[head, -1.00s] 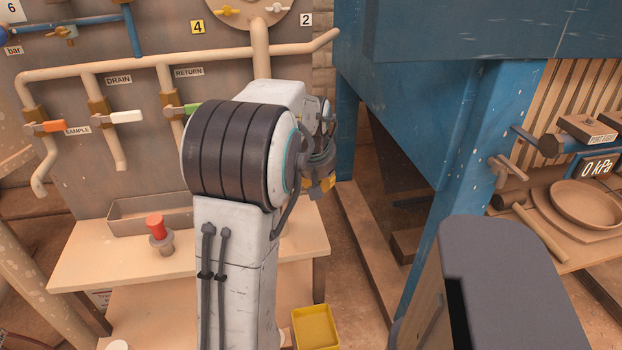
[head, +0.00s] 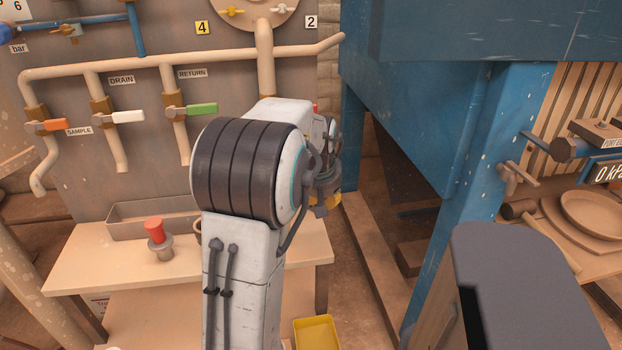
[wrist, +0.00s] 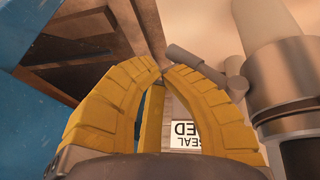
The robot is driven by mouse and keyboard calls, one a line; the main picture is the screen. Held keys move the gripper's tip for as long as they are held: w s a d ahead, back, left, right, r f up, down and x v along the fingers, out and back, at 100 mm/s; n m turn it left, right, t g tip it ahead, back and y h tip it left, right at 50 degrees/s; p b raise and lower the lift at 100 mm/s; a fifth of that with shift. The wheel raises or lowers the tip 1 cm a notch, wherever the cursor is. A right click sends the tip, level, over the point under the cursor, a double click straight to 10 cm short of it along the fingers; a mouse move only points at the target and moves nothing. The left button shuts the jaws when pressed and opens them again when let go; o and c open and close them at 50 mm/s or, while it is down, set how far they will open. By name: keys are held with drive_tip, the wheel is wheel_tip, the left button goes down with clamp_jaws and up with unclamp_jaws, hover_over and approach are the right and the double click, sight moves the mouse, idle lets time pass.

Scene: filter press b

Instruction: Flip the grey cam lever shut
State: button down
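In the wrist view, the grey lever (wrist: 196,60) is a short round bar just beyond my fingertips, to their right. Its right end meets a small elbow beside a grey metal pipe coupling (wrist: 282,75). My gripper (wrist: 164,72) has its ribbed yellow fingers curved in, with tips together or nearly so and nothing seen between them. I cannot tell whether a fingertip touches the lever. A white label (wrist: 186,135), upside down and reading "SEALED" in part, shows between the fingers. In the head view my arm hides the lever and most of my gripper (head: 326,200).
A blue steel frame (head: 475,165) stands to the right of my arm. A bench (head: 105,262) with a red-topped plug (head: 155,230) is at left, below a panel of valves with green (head: 202,109) and other handles. A yellow bin (head: 317,332) sits on the floor.

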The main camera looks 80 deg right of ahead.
drive_tip(key=shift+r, duration=0.1)
idle(0.3)
drive_tip(key=shift+r+p, duration=0.7)
drive_tip(key=shift+r, duration=0.05)
drive_tip(key=shift+r, duration=0.1)
